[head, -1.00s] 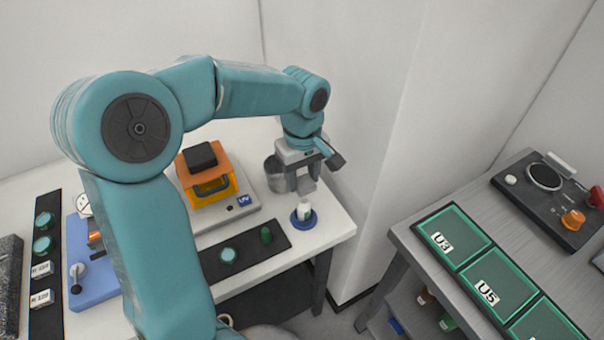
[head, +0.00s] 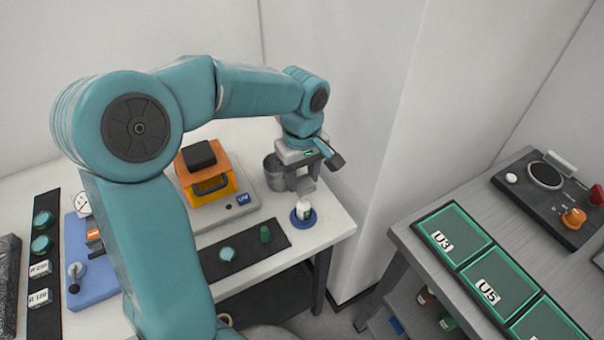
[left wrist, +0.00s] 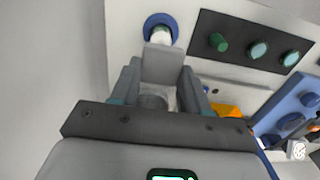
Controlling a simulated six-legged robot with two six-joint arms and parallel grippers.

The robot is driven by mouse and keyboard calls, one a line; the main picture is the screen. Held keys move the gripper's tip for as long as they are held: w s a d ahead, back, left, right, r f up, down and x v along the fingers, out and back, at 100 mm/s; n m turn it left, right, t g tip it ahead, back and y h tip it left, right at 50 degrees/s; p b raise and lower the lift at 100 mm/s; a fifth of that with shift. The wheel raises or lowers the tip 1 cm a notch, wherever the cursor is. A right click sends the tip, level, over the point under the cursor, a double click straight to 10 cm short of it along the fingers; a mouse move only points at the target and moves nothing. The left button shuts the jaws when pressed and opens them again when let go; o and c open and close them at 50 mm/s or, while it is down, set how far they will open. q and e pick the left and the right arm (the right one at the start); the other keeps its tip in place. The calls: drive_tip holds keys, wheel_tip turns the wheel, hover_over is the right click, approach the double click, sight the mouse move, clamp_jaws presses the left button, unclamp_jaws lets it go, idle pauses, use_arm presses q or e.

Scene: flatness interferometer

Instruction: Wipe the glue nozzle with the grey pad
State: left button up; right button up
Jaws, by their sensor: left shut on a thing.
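The grey pad (head: 306,185) is a small light-grey block at the tip of my left gripper (head: 301,184), which is shut on it. The pad also shows between the fingers in the left wrist view (left wrist: 162,66). The glue bottle (head: 303,211) is small and white and stands upright in a blue round holder (head: 309,222) near the white table's right corner. Pad and gripper are just above the bottle top. In the left wrist view, the pad partly covers the white bottle (left wrist: 160,37). The nozzle is hidden, so I cannot tell whether the pad touches it. My right gripper is not in view.
A grey metal cup (head: 275,174) stands close behind and left of the gripper. An orange UV box (head: 206,180) is further left. A dark strip (head: 245,253) with green pieces lies in front. A wall is right of the table; a grey bench (head: 408,238) is beyond the gap.

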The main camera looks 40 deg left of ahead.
use_arm(q)
drive_tip(key=shift+f, duration=0.15)
drive_tip(key=shift+a, duration=0.1)
drive_tip(key=shift+a, duration=0.25)
drive_tip(key=shift+d, duration=0.15)
drive_tip(key=shift+d, duration=0.6)
drive_tip(key=shift+a, duration=0.2)
